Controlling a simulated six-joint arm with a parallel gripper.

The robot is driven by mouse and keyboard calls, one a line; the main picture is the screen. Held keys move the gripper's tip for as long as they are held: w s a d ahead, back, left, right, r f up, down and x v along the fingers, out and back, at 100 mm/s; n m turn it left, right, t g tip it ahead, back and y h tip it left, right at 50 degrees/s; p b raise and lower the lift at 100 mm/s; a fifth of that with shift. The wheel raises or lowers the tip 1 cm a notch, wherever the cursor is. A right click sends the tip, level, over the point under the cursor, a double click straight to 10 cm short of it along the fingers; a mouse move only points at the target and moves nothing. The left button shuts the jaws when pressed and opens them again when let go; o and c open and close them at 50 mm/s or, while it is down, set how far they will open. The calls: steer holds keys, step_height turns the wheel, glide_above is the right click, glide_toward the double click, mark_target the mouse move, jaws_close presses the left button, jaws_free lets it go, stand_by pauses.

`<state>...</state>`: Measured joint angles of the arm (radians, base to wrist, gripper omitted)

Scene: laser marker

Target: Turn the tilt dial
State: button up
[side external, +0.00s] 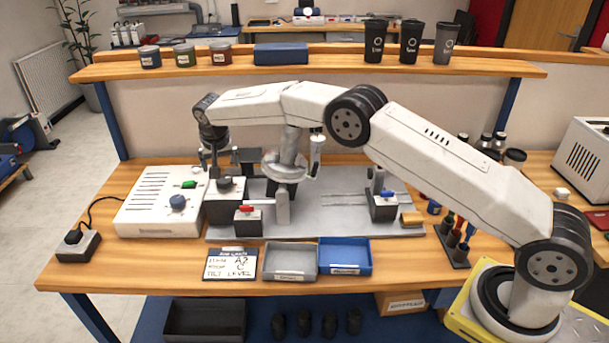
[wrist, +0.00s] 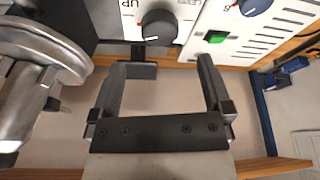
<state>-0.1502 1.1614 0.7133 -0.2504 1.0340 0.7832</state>
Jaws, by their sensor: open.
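The tilt dial is a dark round knob (wrist: 158,27) with a white pointer line, on a white plate marked "UP". In the wrist view it is beyond my fingertips, toward the top edge. My gripper (side external: 213,160) hangs above and close to this box. In the wrist view my gripper (wrist: 173,66) is open with nothing between its two dark fingers. The fingers look apart from the dial; the exact height gap cannot be told.
A white control box (side external: 150,205) with a green button (wrist: 215,37) and a blue knob (side external: 178,202) stands beside the dial. A round metal part (wrist: 40,65) is close on the other side. Grey and blue trays (side external: 345,257) lie in front.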

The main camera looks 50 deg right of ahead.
mark_target(224, 178)
steer(key=shift+s+d+r+n+t+y, duration=0.15)
steer(key=shift+d+n+y, duration=0.45)
steer(key=shift+n, duration=1.15)
steer(key=shift+d+n+t+y, duration=0.2)
steer(key=shift+d+n+y, duration=0.35)
steer(key=shift+n, duration=1.25)
steer(key=shift+s+d+r+n+t+y, duration=0.15)
steer(key=shift+d+n+y, duration=0.45)
steer(key=shift+n, duration=1.15)
steer(key=shift+w+a+f, duration=0.15)
steer(key=shift+a+f, duration=0.05)
steer(key=shift+f, duration=0.05)
steer(key=shift+x, duration=3.75)
steer(key=c, duration=1.2)
steer(key=shift+a, duration=0.1)
